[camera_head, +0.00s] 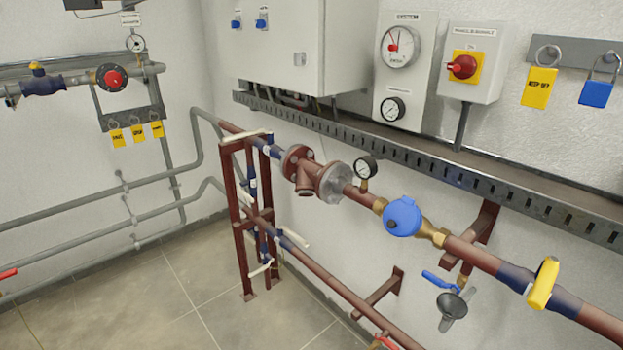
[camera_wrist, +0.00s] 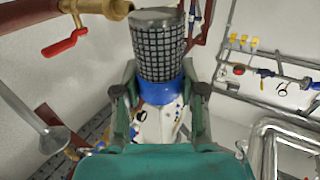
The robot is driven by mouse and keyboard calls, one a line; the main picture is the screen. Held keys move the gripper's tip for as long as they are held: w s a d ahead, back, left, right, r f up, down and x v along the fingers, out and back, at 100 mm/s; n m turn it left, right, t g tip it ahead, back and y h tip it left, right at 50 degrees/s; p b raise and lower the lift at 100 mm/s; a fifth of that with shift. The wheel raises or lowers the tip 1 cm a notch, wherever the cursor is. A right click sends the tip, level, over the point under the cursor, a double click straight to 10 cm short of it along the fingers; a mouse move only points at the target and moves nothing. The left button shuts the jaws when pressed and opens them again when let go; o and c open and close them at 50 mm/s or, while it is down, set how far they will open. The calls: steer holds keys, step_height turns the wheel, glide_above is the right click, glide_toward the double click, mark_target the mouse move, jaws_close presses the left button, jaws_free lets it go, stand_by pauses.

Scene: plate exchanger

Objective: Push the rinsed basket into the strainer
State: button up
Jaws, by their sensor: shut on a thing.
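The mesh part points away from the gripper, toward the top of the picture. The strainer (camera_head: 306,180) shows in the head view as a red-brown body with a downward branch, between flanges in the pipe. The inside of its branch cannot be made out. My gripper is not in the head view.
In the wrist view a brass valve with a red lever (camera_wrist: 65,42) and a grey funnel (camera_wrist: 50,138) lie left of the basket. In the head view a gauge (camera_head: 365,168) and a blue meter (camera_head: 402,216) sit right of the strainer; a red-brown frame (camera_head: 236,215) stands left.

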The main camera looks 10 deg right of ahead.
steer(key=s+a, duration=0.6)
steer(key=a, duration=0.4)
steer(key=shift+a, duration=0.2)
stand_by(0.5)
steer(key=w+d, duration=0.2)
steer(key=d, duration=0.1)
steer(key=w+d, duration=0.1)
steer(key=d, duration=0.2)
steer(key=w+d, duration=0.2)
steer(key=d, duration=0.1)
steer(key=shift+w+d+r, duration=0.15)
steer(key=shift+w+d, duration=0.1)
steer(key=shift+w, duration=0.1)
steer(key=shift+d, duration=0.35)
steer(key=s+a, duration=0.5)
steer(key=a, duration=0.5)
steer(key=shift+s, duration=0.4)
